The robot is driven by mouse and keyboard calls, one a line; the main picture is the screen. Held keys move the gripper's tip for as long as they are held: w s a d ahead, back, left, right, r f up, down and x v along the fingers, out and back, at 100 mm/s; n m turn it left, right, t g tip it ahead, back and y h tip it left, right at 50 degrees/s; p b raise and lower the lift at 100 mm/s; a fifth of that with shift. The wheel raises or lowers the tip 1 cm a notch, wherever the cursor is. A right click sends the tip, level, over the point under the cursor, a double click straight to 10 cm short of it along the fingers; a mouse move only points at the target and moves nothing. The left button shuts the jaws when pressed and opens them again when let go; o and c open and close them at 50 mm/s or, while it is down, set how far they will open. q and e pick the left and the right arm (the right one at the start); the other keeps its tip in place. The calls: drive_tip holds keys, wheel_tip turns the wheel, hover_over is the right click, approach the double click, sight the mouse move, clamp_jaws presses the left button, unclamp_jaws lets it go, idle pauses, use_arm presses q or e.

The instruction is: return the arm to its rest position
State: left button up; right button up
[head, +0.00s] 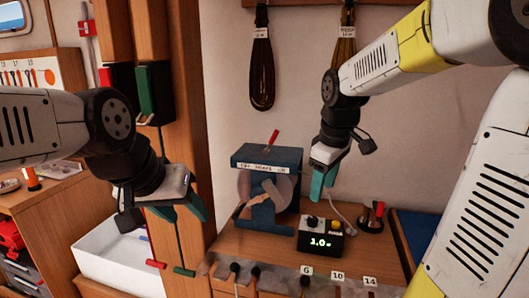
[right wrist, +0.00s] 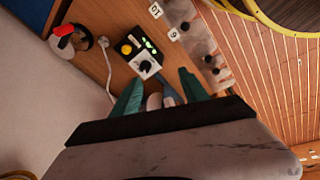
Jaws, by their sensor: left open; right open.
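My left gripper (head: 180,212) hangs in front of the wooden post at the left of the head view. Its teal fingers are apart with nothing between them. My right gripper (head: 322,184) points down above the bench, in front of the wall and to the right of the blue machine. Its fingers overlap in the head view. In the right wrist view they are spread open (right wrist: 162,90) and hold nothing. My right arm comes in from the upper right.
A blue machine (head: 265,156) with a red lever stands on the wooden bench (head: 228,246). A black display box (head: 320,239) with knobs sits beside it. A dark coil (head: 262,80) hangs on the wall. A white bin (head: 110,252) lies at lower left.

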drive_tip(key=s+a+r+m+t+y, duration=0.1)
drive_tip(key=s+r+m+t, duration=0.1)
drive_tip(key=s+m, duration=0.7)
drive_tip(key=s+t, duration=0.1)
drive_tip(key=s, duration=0.4)
drive_tip(key=shift+a+t+y, duration=0.15)
drive_tip(key=shift+t+y, duration=0.15)
drive_tip(key=shift+y, duration=0.1)
drive_tip(key=shift+r, duration=0.1)
idle(0.4)
